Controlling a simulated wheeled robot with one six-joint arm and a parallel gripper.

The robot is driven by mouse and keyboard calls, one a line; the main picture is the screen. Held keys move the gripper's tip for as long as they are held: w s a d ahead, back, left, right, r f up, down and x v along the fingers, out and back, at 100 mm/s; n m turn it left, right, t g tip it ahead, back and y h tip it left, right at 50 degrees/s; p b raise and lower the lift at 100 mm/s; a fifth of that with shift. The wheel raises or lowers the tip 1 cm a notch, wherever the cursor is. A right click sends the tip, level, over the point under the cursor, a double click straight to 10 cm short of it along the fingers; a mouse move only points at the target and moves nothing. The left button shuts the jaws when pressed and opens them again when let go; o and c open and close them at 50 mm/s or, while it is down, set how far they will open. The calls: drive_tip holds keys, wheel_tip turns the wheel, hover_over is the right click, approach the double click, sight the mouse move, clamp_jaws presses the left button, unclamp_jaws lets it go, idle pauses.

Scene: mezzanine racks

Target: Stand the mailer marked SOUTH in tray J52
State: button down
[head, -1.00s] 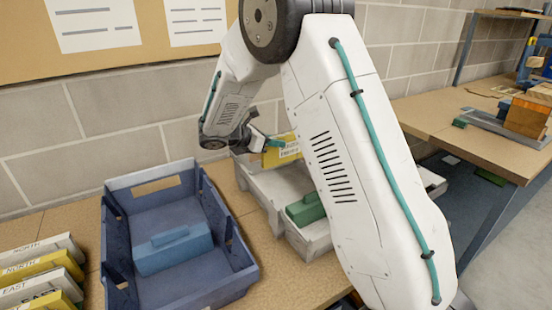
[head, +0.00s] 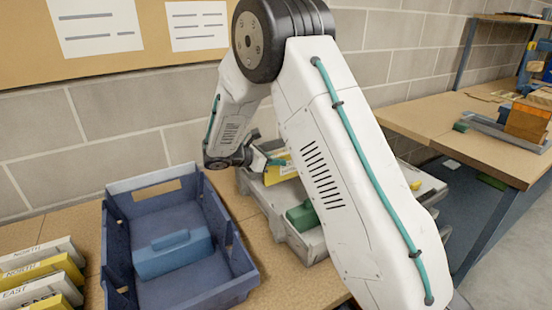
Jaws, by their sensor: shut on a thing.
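My gripper (head: 271,161) is shut on a yellow mailer (head: 283,174), mostly hidden behind my arm. The writing on the mailer is too small and covered to read. The mailer is at a light grey tray (head: 252,188), with its lower part down behind the tray's near contents or wall; I cannot tell if it touches the floor of the tray. The grey tray holds a green block (head: 302,215). No J52 mark is readable on any tray.
A blue tray (head: 113,238) with a blue block (head: 172,254) stands left of the grey tray. Several white and yellow mailers (head: 42,262), some reading NORTH and EAST, stand at the far left. The wall is close behind. Another bench (head: 455,135) is at right.

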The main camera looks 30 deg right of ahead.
drive_tip(key=c, duration=1.3)
unclamp_jaws()
drive_tip(key=shift+r, duration=0.1)
